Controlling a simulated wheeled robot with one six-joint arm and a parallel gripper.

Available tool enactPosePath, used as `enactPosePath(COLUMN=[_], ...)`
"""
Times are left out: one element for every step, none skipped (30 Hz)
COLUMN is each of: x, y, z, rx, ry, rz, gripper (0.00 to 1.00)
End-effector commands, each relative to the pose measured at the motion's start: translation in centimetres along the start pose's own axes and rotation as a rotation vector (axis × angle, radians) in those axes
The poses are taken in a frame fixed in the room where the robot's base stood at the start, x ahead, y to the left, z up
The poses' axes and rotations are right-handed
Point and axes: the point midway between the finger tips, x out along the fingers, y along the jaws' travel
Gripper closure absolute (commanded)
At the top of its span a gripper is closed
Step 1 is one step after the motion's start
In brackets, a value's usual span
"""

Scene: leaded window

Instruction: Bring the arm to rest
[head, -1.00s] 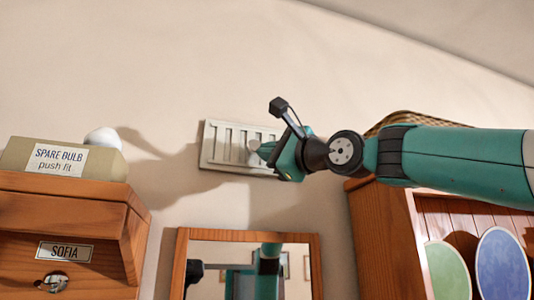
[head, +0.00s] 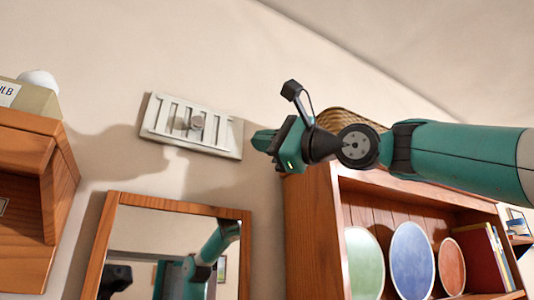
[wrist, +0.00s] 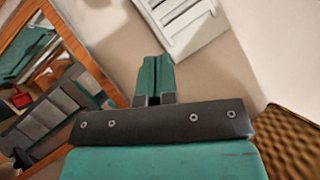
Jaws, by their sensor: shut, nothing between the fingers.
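My gripper (head: 262,141) is at the middle of the head view, at the end of my teal arm, which reaches in from the right. Its fingers are together and hold nothing. It is to the right of a white slatted vent (head: 160,133) with a round knob (head: 197,122) on the wall, apart from it. In the wrist view the closed fingers (wrist: 155,76) point up toward the wall, and part of the vent (wrist: 188,22) shows above them.
A wood-framed mirror (head: 177,209) hangs below the vent. A wooden shelf unit (head: 312,222) with coloured plates stands behind and below my arm, with a wicker basket (head: 345,120) on top. A wooden cabinet (head: 32,185) with a box and a white bulb is at left.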

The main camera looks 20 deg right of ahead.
Motion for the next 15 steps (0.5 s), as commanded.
enactPosePath(x=[-0.44,-0.58,-0.72,-0.78,-0.81,-0.83,-0.83,-0.82,-0.81,-0.80,-0.80,-0.80,-0.80,-0.80,-0.79], y=[0.10,0.08,0.07,0.05,0.03,0.01,0.00,-0.01,-0.02,-0.03,-0.03,-0.03,-0.03,-0.03,-0.03], z=[-0.12,-0.11,-0.09,-0.07,-0.05,-0.03,-0.02,-0.01,-0.01,-0.01,-0.01,-0.01,-0.01,-0.01,-0.01], rx=[-0.001,-0.001,-0.001,-0.001,0.000,0.000,0.000,0.001,0.001,0.001,0.000,0.000,0.000,0.000,0.000], ry=[0.003,0.002,0.002,0.002,0.001,0.001,0.001,0.001,0.001,0.001,0.001,0.001,0.001,0.001,0.001], rz=[-0.001,-0.001,0.000,0.000,0.000,0.001,0.001,0.001,0.001,0.001,0.001,0.000,0.000,0.000,0.000], gripper=[1.00,1.00,1.00,1.00,1.00,1.00,1.00,1.00,1.00,1.00,1.00,1.00,1.00,1.00,1.00])
